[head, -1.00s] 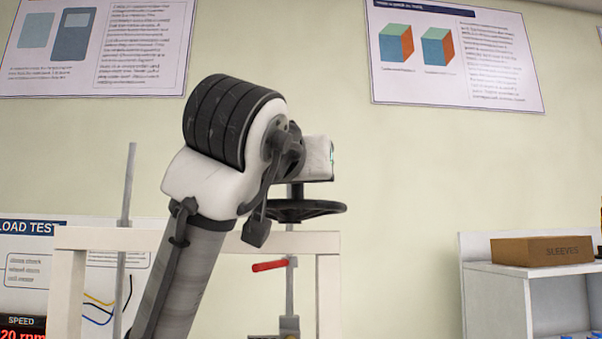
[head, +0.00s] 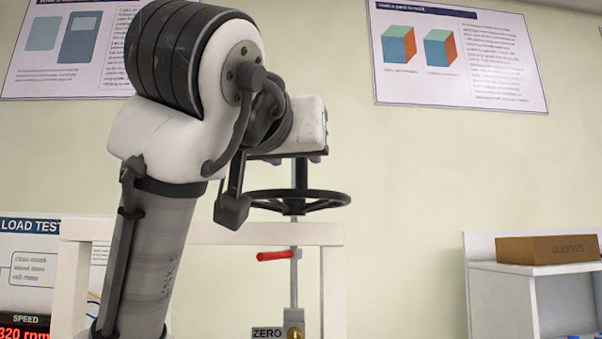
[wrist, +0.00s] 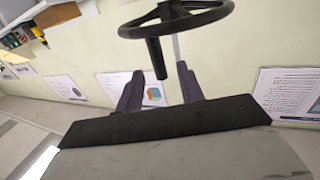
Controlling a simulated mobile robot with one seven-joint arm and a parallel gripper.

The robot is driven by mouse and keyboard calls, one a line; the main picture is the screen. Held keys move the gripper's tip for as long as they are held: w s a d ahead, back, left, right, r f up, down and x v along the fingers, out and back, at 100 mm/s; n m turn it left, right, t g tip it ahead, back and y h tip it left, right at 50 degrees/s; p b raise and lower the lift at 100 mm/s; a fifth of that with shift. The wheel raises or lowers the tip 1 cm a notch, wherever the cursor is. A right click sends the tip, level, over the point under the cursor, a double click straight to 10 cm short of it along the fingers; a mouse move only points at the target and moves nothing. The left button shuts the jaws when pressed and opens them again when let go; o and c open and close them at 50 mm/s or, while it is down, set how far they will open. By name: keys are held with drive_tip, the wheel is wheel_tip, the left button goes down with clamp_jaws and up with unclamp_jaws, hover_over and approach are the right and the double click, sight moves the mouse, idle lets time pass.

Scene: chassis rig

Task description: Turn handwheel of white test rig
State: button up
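The black handwheel (head: 328,205) of the white test rig (head: 333,285) lies level on a metal rod above the frame's top bar. A dark upright handle (head: 300,178) stands on the wheel. In the wrist view the wheel (wrist: 205,20) is at the top, with its handle (wrist: 157,60) pointing down the picture. My gripper (wrist: 160,72) has its two dark fingers apart, with the handle's end showing between them. I cannot tell its depth against the fingertips. In the head view my gripper (head: 296,158) is just above the wheel, partly hidden by my arm.
A red lever (head: 275,255) sticks out from the rod below the wheel. A ZERO label (head: 267,334) is lower down. A speed display (head: 24,325) is at bottom left. A white shelf (head: 500,297) with a SLEEVES box (head: 548,249) stands at right, with clear space between.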

drive_tip(key=b+v, duration=0.1)
drive_tip(key=v, duration=0.6)
drive_tip(key=shift+b, duration=0.3)
drive_tip(key=shift+s, duration=0.15)
drive_tip(key=shift+a, duration=0.15)
drive_tip(key=shift+c, duration=1.3)
drive_tip(key=w+a+m+g+h+p, duration=0.1)
drive_tip(key=h, duration=0.1)
drive_tip(key=w+a+m+g+h+p, duration=0.1)
drive_tip(key=w+a+m, duration=0.1)
drive_tip(key=shift+a+f+g+h+p, duration=0.2)
drive_tip(key=shift+a+g+h+p, duration=0.1)
drive_tip(key=shift+g+h, duration=0.1)
clamp_jaws()
drive_tip(key=m+g+h+p, duration=0.3)
drive_tip(key=m+g+h, duration=0.15)
drive_tip(key=h, duration=0.25)
approach(296, 167)
drive_tip(key=shift+m, duration=0.35)
drive_tip(key=p+x, duration=0.3)
drive_tip(key=x, duration=0.2)
drive_tip(key=shift+d+r+p, duration=0.15)
drive_tip(key=shift+p, duration=0.2)
drive_tip(key=shift+x, duration=0.75)
